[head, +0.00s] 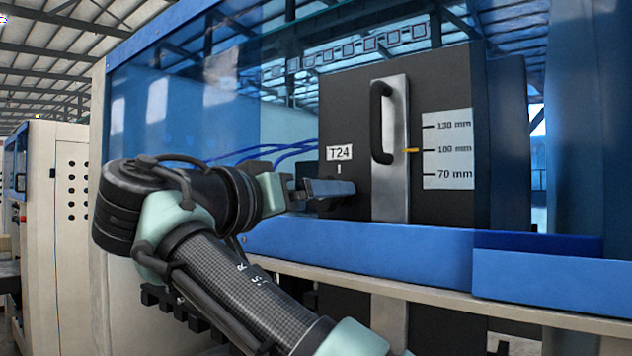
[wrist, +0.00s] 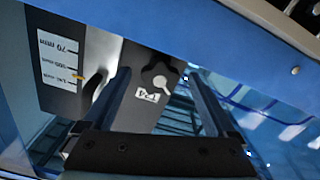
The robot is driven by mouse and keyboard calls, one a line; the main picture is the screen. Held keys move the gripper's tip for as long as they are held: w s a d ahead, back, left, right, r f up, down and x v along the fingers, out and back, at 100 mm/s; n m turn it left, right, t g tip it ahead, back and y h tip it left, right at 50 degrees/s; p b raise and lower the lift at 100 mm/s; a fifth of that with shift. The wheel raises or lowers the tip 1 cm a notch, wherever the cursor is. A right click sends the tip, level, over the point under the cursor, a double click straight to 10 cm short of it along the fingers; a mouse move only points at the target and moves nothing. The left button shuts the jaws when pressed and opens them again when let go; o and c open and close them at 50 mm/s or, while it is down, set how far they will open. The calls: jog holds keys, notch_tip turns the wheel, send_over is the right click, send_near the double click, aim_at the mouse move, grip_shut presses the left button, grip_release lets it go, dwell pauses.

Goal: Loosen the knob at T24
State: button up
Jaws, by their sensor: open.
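The knob (wrist: 161,76) is black and lobed, with a pale mark on it. In the wrist view, which is upside down, it shows between my two fingers, beyond the tips or level with them; I cannot tell which. The T24 label (head: 339,153) is on the dark panel (head: 350,105), and it also shows in the wrist view (wrist: 147,95). My gripper (head: 340,189) is open and empty just below the label. In the head view it mostly hides the knob. I cannot tell whether the fingers touch the knob.
A black handle (head: 381,122) on a metal strip stands right of the label. Beside it is a white scale (head: 447,149) with a yellow pointer near 100 mm. A blue rail (head: 370,252) runs below my gripper. Blue hoses (head: 270,152) and clear blue panels lie to the left.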

jog(key=shift+w+d, duration=0.15)
jog(key=shift+w, duration=0.05)
jog(key=shift+c, duration=0.2)
jog(key=c, duration=1.3)
jog(key=shift+a+f+b, duration=0.1)
jog(key=shift+a+b, duration=0.1)
jog(key=shift+b, duration=0.3)
jog(key=shift+c, duration=0.2)
jog(key=shift+n+b, duration=0.5)
jog(key=shift+b, duration=0.45)
jog(key=shift+s+d+r+n+b, duration=0.1)
jog(key=shift+r+n+b, duration=0.05)
jog(key=shift+n, duration=0.35)
jog(key=shift+d+r+n+b, duration=0.1)
jog(key=shift+n+b, duration=0.05)
jog(key=shift+n, duration=0.35)
jog(key=o, duration=1.4)
jog(key=shift+f, duration=0.1)
